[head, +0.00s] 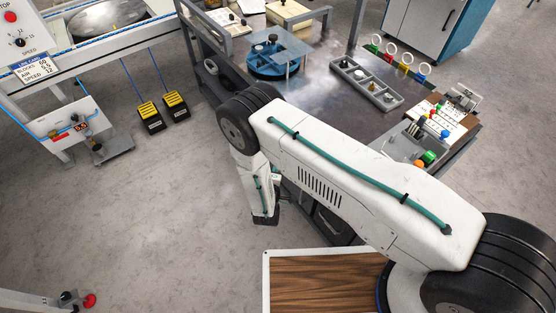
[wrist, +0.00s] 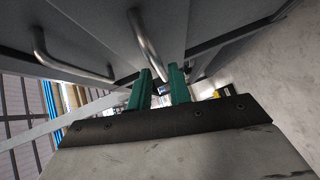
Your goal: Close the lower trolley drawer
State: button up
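Two grey drawer fronts fill the top of the wrist view, the left front (wrist: 90,25) and the right front (wrist: 170,15). Each has a metal bar handle: the left handle (wrist: 65,66) and the right handle (wrist: 145,35). I cannot tell for sure which is the lower drawer, or how far either stands out. My gripper (wrist: 161,72) has two green fingers set apart, with a gap between them. The near end of the right handle lies close to the fingertips; contact cannot be told. In the head view my arm hides most of the drawer side, and the fingers are not seen.
A dark bench top (head: 325,65) holds a blue round fixture (head: 268,70), a grey parts tray (head: 365,84) and small coloured parts. Yellow-and-black pedals (head: 162,110) stand on the floor at left. A wood-topped surface (head: 320,285) is at bottom centre.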

jog(key=shift+x, duration=1.75)
jog(key=shift+c, duration=0.3)
